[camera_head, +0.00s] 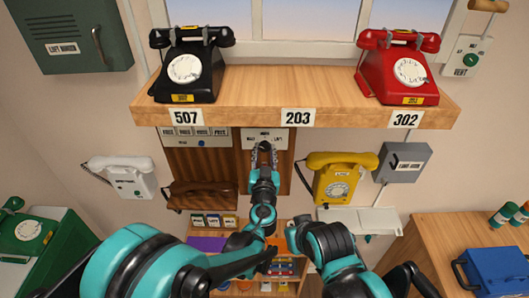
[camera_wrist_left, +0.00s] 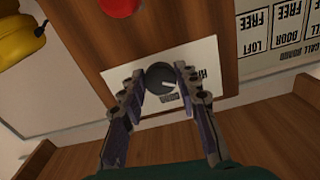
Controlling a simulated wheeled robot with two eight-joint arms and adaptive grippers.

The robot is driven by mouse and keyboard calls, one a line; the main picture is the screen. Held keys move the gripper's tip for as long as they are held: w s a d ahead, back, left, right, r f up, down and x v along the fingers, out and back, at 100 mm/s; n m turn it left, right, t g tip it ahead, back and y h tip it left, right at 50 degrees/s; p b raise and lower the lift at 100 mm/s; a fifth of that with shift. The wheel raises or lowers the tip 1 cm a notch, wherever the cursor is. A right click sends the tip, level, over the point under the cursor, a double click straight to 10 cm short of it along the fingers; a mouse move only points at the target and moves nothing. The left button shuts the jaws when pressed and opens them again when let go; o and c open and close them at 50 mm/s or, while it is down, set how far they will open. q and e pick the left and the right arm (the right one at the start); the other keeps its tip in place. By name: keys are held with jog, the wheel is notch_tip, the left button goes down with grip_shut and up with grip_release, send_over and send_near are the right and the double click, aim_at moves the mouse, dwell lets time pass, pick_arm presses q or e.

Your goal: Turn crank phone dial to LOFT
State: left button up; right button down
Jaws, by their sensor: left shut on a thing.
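The crank phone is a brown wooden wall panel (camera_head: 283,175) below the shelf, with a white label plate (camera_head: 278,134) near its top. In the left wrist view, the plate (camera_wrist_left: 205,65) bears a dark round dial (camera_wrist_left: 160,77) with a pale pointer mark, seen roughly upside down. My left gripper (camera_head: 263,147) reaches up to the plate. In the left wrist view, its fingers (camera_wrist_left: 160,88) lie on either side of the dial, shut on it. They hide part of the lettering, and I cannot read which word the pointer faces.
A shelf (camera_head: 245,85) above holds a black phone (camera_head: 188,65) and a red phone (camera_head: 398,68). A yellow phone (camera_head: 338,178) hangs to the right, a white phone (camera_head: 124,177) to the left. A call board (camera_head: 196,136) sits beside the plate.

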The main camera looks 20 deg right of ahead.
pick_arm(q)
jog(key=m+b, duration=0.3)
jog(key=m, duration=0.1)
jog(key=shift+f, duration=0.1)
jog(key=m+b, duration=0.3)
jog(key=m, duration=0.3)
jog(key=shift+a+m, duration=0.15)
jog(key=shift+m, duration=0.15)
jog(key=m+b, duration=0.1)
jog(key=m, duration=0.5)
jog(key=shift+r+b, duration=0.2)
jog(key=shift+b, duration=0.2)
jog(key=m, duration=0.4)
jog(key=shift+b, duration=0.4)
jog(key=shift+r+m, duration=0.1)
jog(key=shift+m, duration=1.4)
jog(key=o, duration=1.2)
jog(key=shift+c, duration=0.2)
